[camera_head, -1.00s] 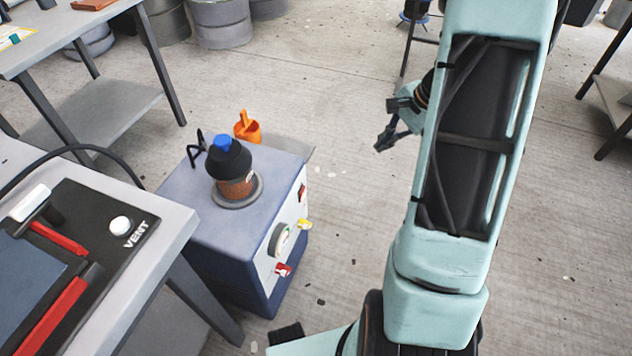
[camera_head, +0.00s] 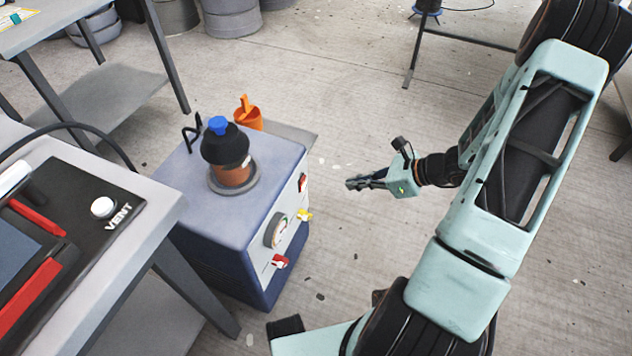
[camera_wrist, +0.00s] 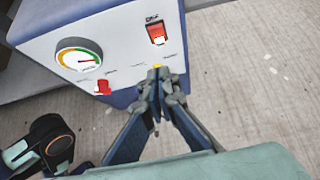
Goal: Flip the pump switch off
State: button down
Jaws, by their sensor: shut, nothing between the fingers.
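The pump (camera_head: 236,230) is a blue box on the floor with a pale front panel facing right. Its red rocker switch (camera_wrist: 157,32) sits high on the panel in the wrist view; it also shows in the head view (camera_head: 302,183). I cannot tell which way the rocker is tipped. My gripper (camera_head: 350,184) is shut and empty, in front of the panel and apart from it, to the right of the switch. In the wrist view the closed fingertips (camera_wrist: 159,73) appear just below the switch and hide most of a yellow valve handle (camera_head: 304,215).
The panel also carries a round gauge (camera_wrist: 78,57) and a red valve handle (camera_wrist: 103,87). A dark-capped brown canister (camera_head: 233,174) and an orange cup (camera_head: 248,118) are on or behind the pump top. A bench (camera_head: 165,205) stands left.

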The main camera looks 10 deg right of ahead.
aim_at(303, 179)
jog(key=b+x, duration=0.1)
jog(key=x, duration=0.3)
jog(key=r+b+x, duration=0.1)
jog(key=x, duration=0.3)
jog(key=a+b+x, duration=0.1)
jog(key=b+x, duration=0.1)
jog(key=x, duration=0.2)
jog(key=shift+w+a+r, duration=0.15)
jog(key=shift+w+r, duration=0.1)
jog(key=shift+w, duration=0.15)
jog(key=shift+w+a+r, duration=0.1)
jog(key=shift+w+a, duration=0.2)
jog(key=shift+w+a+r, duration=0.15)
jog(key=shift+w+a, duration=0.05)
jog(key=shift+a, duration=0.15)
jog(key=shift+r, duration=0.1)
jog(key=shift+r+p, duration=0.5)
jog(key=shift+r, duration=0.25)
